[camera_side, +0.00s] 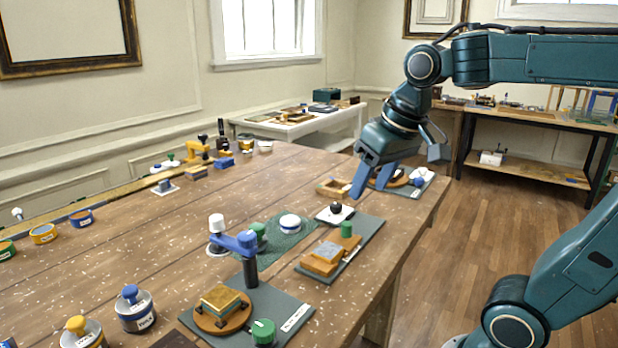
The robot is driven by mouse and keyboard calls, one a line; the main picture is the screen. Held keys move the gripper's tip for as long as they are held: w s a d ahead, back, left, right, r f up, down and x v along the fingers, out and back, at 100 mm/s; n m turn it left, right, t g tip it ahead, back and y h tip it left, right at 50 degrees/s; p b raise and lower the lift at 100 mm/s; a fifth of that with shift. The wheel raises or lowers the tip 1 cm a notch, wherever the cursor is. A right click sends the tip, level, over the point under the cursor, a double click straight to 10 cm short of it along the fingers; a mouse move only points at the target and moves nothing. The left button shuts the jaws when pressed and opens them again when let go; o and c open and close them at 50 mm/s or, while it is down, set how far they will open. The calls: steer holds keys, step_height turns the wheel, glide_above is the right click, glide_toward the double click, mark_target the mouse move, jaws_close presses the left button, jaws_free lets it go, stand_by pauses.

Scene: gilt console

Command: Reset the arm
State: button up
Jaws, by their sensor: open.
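My gripper (372,178) is at the far right end of the wooden table (150,245), pointing down, its blue fingers apart. It is in front of a round brown wooden piece (398,180) on a grey mat, partly hidden behind the fingers. A blue knob (417,182) stands on the same mat, just right of the fingers. I see nothing held between the fingers. I cannot tell whether a fingertip touches the table or the small wooden tray beside it.
A small wooden tray (333,188) lies left of the fingers. Jars (135,311) stand front left. The table's middle left is clear.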

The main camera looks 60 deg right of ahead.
steer(key=s+a+f+n+t, duration=0.1)
steer(key=s+a+f+n, duration=0.2)
steer(key=s+f, duration=0.2)
steer(key=shift+s+a+y, duration=0.25)
steer(key=shift+s+y, duration=0.05)
steer(key=shift+s, duration=1.2)
